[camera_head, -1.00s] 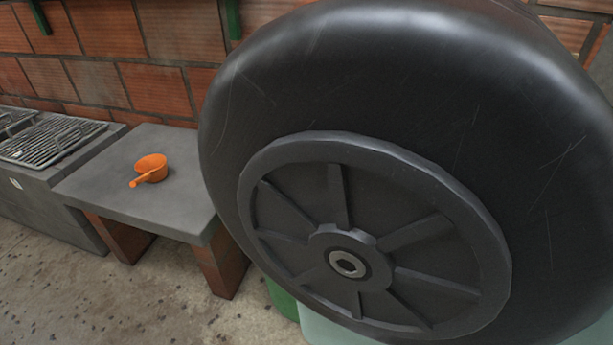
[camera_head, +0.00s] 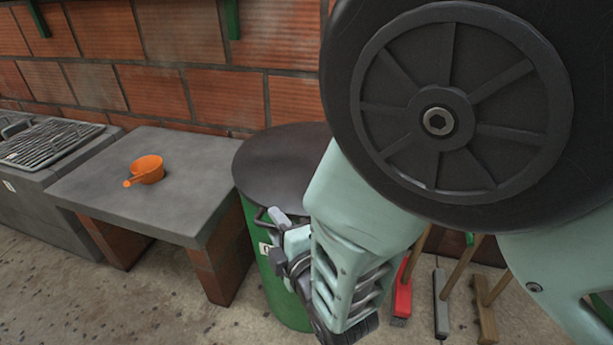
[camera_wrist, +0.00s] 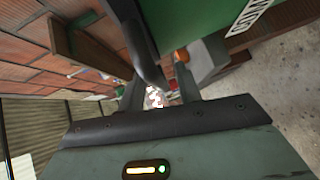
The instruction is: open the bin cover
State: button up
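The green bin (camera_head: 262,275) stands beside the grey bench, its flat dark cover (camera_head: 280,160) lying level on top. A dark bar handle (camera_head: 261,217) shows at the bin's front edge, beside my gripper (camera_head: 285,238). In the wrist view my gripper (camera_wrist: 160,95) has its two fingers apart. A dark curved bar (camera_wrist: 146,55) along the green bin wall (camera_wrist: 215,35) reaches toward the gap between them; whether they touch it I cannot tell. My arm hides the bin's right side.
An orange dipper (camera_head: 148,169) sits on the grey bench (camera_head: 130,200). A grill (camera_head: 50,145) is at far left. Brooms or brushes, one red (camera_head: 402,295), stand right of the bin. A brick wall (camera_head: 225,100) runs close behind. The front-left floor is clear.

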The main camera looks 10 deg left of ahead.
grip_shut()
jog(key=shift+r, duration=0.15)
